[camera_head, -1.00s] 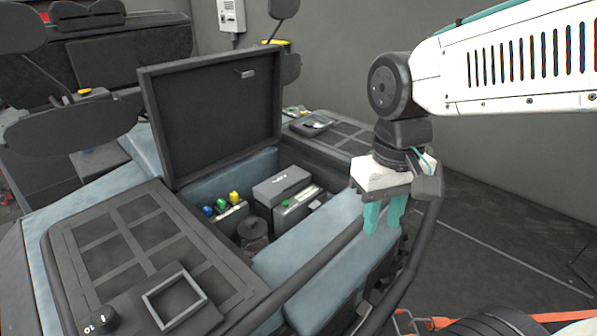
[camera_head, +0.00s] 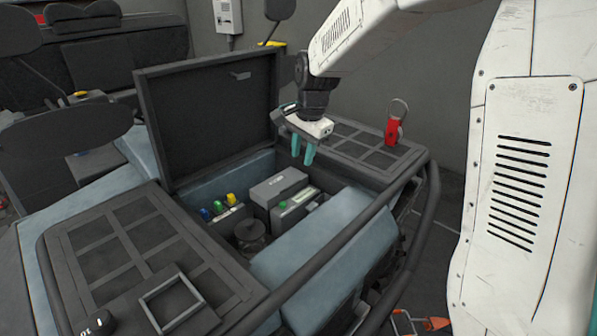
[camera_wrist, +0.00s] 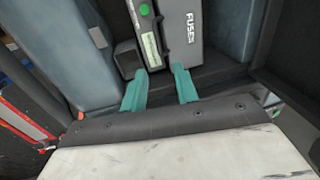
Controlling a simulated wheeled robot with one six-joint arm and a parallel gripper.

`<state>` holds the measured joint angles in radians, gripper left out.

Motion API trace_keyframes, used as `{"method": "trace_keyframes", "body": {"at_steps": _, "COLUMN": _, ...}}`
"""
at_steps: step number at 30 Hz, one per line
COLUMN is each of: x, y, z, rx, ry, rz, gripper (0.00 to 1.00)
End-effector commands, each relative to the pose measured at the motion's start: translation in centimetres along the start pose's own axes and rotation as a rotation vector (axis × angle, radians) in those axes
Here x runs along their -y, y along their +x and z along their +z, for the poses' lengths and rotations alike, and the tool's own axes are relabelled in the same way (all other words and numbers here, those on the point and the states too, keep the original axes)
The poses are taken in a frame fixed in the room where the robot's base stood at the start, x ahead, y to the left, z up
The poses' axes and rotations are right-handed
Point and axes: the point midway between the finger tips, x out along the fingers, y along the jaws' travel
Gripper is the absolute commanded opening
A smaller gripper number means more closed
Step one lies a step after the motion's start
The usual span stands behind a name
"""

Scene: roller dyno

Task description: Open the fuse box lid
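The grey fuse box (camera_head: 279,187) sits in the open compartment under the raised hood. Its lid looks shut. In the wrist view its top (camera_wrist: 188,32) carries the label "FUSES" and lies beyond the fingertips. My gripper (camera_head: 302,160) hangs above the back right edge of the compartment, with its teal fingers pointing down, above and to the right of the fuse box. In the wrist view my gripper (camera_wrist: 161,71) has its fingers apart with nothing between them. Its fingers appear clear of the fuse box.
A box with a green knob (camera_head: 295,203) stands beside the fuse box. Yellow, green and blue caps (camera_head: 219,206) are to its left. The raised hood (camera_head: 212,115) stands behind. A red item with a ring (camera_head: 394,127) stands on the right panel. A dark tube bar (camera_head: 330,255) crosses the front.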

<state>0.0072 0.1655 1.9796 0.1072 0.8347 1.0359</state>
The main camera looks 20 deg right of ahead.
Motion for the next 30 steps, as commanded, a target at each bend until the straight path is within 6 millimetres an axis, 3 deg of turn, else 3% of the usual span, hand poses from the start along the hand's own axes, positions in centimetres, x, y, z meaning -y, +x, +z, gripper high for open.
{"method": "trace_keyframes", "body": {"at_steps": 5, "x": 0.0, "y": 1.4, "z": 0.1, "rx": 0.001, "ry": 0.022, "rz": 0.002, "gripper": 0.30}}
{"method": "trace_keyframes", "body": {"at_steps": 16, "x": -0.1, "y": 6.9, "z": 0.1, "rx": 0.000, "ry": 0.019, "rz": 0.003, "gripper": 0.30}}
{"method": "trace_keyframes", "body": {"at_steps": 28, "x": -0.1, "y": 7.8, "z": 0.0, "rx": -0.001, "ry": 0.019, "rz": 0.001, "gripper": 0.30}}
{"method": "trace_keyframes", "body": {"at_steps": 30, "x": -0.1, "y": 7.8, "z": 0.0, "rx": -0.001, "ry": 0.019, "rz": 0.001, "gripper": 0.10}}
